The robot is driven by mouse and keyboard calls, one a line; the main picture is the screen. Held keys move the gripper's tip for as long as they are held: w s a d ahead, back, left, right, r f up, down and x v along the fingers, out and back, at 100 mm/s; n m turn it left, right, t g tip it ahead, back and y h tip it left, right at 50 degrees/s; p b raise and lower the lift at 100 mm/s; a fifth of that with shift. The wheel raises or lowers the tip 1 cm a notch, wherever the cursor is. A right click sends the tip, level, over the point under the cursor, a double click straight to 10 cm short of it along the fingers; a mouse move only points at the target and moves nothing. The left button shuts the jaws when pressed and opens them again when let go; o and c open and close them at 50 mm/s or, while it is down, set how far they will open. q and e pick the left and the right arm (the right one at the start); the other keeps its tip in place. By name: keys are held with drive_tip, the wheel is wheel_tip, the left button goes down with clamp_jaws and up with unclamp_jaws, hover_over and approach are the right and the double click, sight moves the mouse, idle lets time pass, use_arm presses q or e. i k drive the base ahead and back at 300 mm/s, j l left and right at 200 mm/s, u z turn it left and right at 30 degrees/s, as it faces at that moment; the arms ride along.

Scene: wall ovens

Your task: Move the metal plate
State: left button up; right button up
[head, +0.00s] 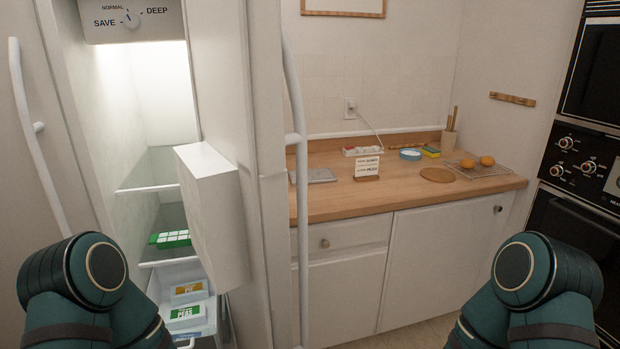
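A flat grey item (318,175) lies at the left end of the wooden counter, partly hidden behind the fridge's edge and handle. It may be the metal plate, but I cannot tell for sure. Only the teal joints of my two arms show at the lower left and lower right. Neither gripper is in view.
An open freezer compartment (150,185) with shelves, a green ice tray (170,239) and food boxes (188,312) is at left. The counter (395,197) holds a sign (367,166), a round board (437,175) and a wire rack (478,170). Wall ovens (588,160) stand at right.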

sight(315, 176)
drive_tip(key=l+u, duration=0.1)
drive_tip(key=u, duration=0.35)
drive_tip(key=l+u, duration=0.15)
drive_tip(key=u, duration=0.35)
drive_tip(key=l+u, duration=0.15)
drive_tip(key=u, duration=0.3)
drive_tip(key=k+l+u, duration=0.1)
drive_tip(key=l+u, duration=0.25)
drive_tip(key=k+l+u, duration=0.15)
drive_tip(key=l+u, duration=0.25)
drive_tip(key=k+l+u, duration=0.1)
drive_tip(key=l, duration=0.25)
drive_tip(key=k+l+u, duration=0.25)
drive_tip(key=k+l, duration=0.15)
drive_tip(key=l, duration=0.2)
